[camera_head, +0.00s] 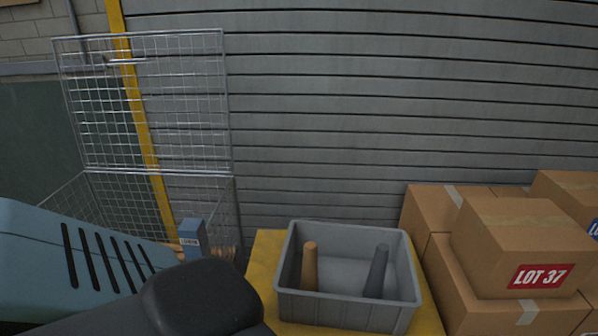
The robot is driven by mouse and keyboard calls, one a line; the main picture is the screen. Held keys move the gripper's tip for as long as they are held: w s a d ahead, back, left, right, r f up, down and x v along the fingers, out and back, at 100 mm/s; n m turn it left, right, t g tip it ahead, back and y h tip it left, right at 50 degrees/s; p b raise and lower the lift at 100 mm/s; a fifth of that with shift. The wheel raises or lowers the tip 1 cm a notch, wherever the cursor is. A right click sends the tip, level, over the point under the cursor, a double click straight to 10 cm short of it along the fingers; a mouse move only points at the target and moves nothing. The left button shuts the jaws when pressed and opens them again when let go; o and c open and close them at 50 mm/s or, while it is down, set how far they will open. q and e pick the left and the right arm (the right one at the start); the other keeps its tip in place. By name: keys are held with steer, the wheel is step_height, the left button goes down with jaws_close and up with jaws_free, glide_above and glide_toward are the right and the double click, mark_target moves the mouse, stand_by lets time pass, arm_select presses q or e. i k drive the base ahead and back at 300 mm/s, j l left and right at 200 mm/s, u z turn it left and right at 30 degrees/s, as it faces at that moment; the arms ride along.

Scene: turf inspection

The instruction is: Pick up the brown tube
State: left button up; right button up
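The brown tube (310,266) stands inside a grey bin (346,309), near its left wall, leaning slightly. Its lower end is hidden behind the bin's front wall. A dark grey tube (377,271) leans in the same bin on the right, apart from the brown one. Neither of my grippers can be made out in the head view, so their state does not show.
The bin stands on a yellow surface (262,262). Stacked cardboard boxes (515,245) stand close on its right. A wire mesh cage (150,105) stands behind on the left, with a small blue box (193,238) near it. A grey slatted wall (340,110) closes the back.

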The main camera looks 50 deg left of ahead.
mark_target(309, 282)
steer(key=i+u, duration=0.2)
steer(key=u, duration=0.2)
steer(key=i+l+u, duration=0.15)
steer(key=u, duration=0.25)
steer(key=i+l+u, duration=0.15)
steer(key=u, duration=0.3)
steer(key=i+l, duration=0.05)
steer(key=i, duration=0.05)
